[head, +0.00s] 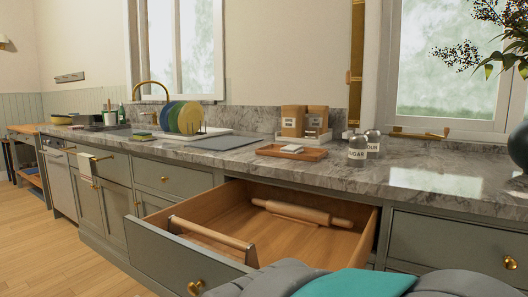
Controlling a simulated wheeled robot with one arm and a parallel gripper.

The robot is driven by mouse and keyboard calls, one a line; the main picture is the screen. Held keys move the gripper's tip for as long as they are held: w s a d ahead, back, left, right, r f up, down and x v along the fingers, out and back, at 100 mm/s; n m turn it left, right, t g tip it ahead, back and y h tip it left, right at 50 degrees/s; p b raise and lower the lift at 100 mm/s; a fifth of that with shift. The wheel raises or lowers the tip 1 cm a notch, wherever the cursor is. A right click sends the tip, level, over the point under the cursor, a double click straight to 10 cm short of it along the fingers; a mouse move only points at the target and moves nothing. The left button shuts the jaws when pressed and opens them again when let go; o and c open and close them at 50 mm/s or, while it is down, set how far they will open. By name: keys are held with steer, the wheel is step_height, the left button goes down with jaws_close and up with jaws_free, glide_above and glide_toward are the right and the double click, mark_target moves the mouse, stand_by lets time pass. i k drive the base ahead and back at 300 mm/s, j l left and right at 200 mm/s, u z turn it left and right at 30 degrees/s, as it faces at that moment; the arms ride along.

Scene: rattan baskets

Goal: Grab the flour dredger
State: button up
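The flour dredger (373,148) is a small grey metal shaker with a rounded lid. It stands upright on the grey marble counter (440,179), near the wall below the gap between the windows. Its white label is partly hidden by a similar shaker marked SUGAR (357,154), which stands just in front of it and to its left. My gripper does not show; only grey and teal parts of my arm appear at the bottom edge.
An open drawer (150,250) juts out below the counter, holding a rolling pin (303,212) and another wooden-handled tool (212,234). A wooden tray (291,152) lies left of the shakers. A dark vase (518,147) stands far right; the counter between is clear.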

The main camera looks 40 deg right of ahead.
mark_target(374, 136)
steer(key=z, duration=1.7)
steer(key=l+z, duration=0.1)
